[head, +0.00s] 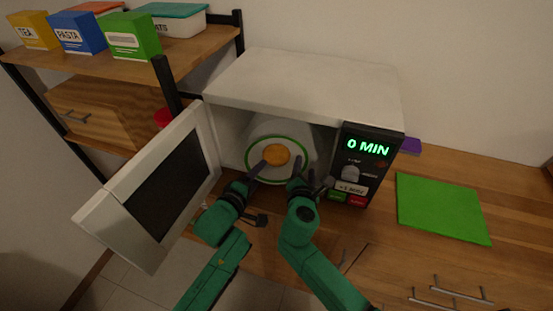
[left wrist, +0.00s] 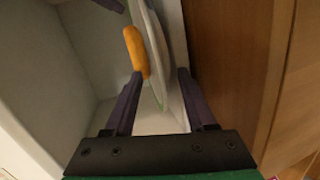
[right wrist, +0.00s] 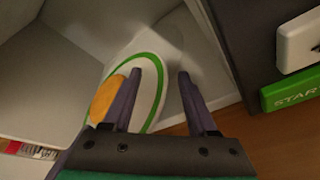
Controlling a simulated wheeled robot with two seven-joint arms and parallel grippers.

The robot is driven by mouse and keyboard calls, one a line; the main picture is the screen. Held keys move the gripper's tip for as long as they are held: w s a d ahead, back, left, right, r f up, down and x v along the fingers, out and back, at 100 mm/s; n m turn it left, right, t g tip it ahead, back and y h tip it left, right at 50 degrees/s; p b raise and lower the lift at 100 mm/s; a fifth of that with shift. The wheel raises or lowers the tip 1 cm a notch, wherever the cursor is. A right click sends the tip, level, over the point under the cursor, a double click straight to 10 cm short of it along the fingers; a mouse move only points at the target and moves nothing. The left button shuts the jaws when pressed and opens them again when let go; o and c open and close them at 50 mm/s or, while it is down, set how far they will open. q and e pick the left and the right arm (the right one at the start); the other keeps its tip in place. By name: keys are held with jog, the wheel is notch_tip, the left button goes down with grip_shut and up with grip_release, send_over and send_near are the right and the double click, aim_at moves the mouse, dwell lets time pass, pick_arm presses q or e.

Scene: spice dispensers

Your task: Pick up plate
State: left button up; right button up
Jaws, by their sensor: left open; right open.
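The white plate (head: 255,147) with a green rim sits inside the open microwave (head: 310,75), with a round orange food item (head: 277,154) on it. My left gripper (head: 250,174) is open at the plate's lower left. In the left wrist view the plate (left wrist: 165,60) appears edge-on, its edge between the open fingers (left wrist: 160,85). My right gripper (head: 312,173) is open at the plate's right side. In the right wrist view the plate's rim (right wrist: 160,75) lies behind and between its fingers (right wrist: 158,80). I cannot tell whether any finger touches the plate.
The microwave door (head: 160,185) stands open at the left. The control panel (head: 366,165) reads 0 MIN at the right. A green mat (head: 443,208) lies on the wooden counter (head: 520,215). A shelf (head: 190,50) holds boxes at upper left.

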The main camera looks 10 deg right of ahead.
pick_arm(q)
jog(key=shift+c, duration=0.7)
pick_arm(e)
jog(key=shift+c, duration=0.5)
pick_arm(q)
grip_shut()
pick_arm(e)
grip_shut()
